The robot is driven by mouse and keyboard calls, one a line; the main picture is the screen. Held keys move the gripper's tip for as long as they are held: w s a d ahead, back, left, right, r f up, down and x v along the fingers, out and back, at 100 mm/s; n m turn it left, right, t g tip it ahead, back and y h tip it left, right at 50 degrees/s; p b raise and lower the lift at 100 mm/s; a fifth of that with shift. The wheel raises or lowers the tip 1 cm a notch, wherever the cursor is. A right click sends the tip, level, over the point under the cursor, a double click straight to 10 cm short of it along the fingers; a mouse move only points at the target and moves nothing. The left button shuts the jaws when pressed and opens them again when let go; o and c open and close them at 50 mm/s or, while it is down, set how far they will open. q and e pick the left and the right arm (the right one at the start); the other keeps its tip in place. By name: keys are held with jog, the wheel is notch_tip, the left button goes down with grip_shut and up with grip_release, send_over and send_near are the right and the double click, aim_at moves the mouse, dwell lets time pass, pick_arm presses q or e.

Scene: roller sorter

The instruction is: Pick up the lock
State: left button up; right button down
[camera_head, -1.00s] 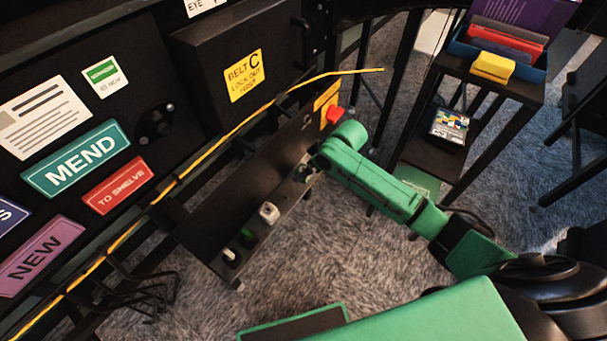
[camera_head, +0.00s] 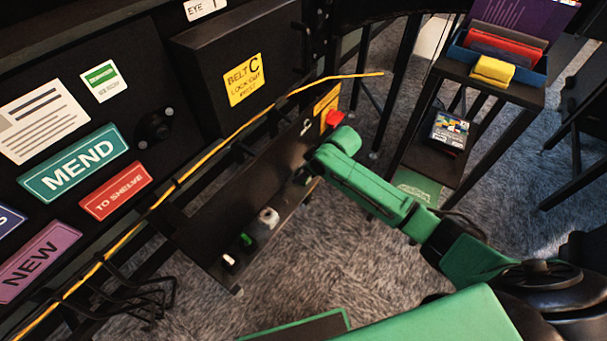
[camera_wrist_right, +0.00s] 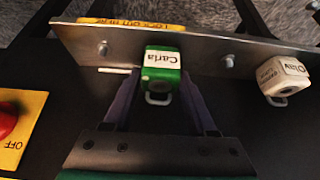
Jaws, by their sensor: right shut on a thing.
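A green lock with a white label reading "Carla" (camera_wrist_right: 160,72) sits between the fingers of my right gripper (camera_wrist_right: 160,100) in the right wrist view. The gripper is shut on it, in front of the metal rail (camera_wrist_right: 200,57). I cannot tell whether the lock still touches the rail. In the head view my right gripper (camera_head: 302,174) is at the dark panel, and its arm hides the held lock. A white lock labelled "Olav" (camera_wrist_right: 286,76) is to the right in the wrist view. My left gripper is not in view.
In the head view, a white lock (camera_head: 268,217), a green one (camera_head: 247,240) and a white-and-black one (camera_head: 230,262) line the panel's lower edge. A red button (camera_head: 335,118) is at the panel's upper end. A yellow cable (camera_head: 240,125) runs above. Carpet lies below.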

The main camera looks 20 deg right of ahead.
notch_tip(320, 180, up, 24)
jog(key=p, duration=0.8)
jog(key=shift+f, duration=0.2)
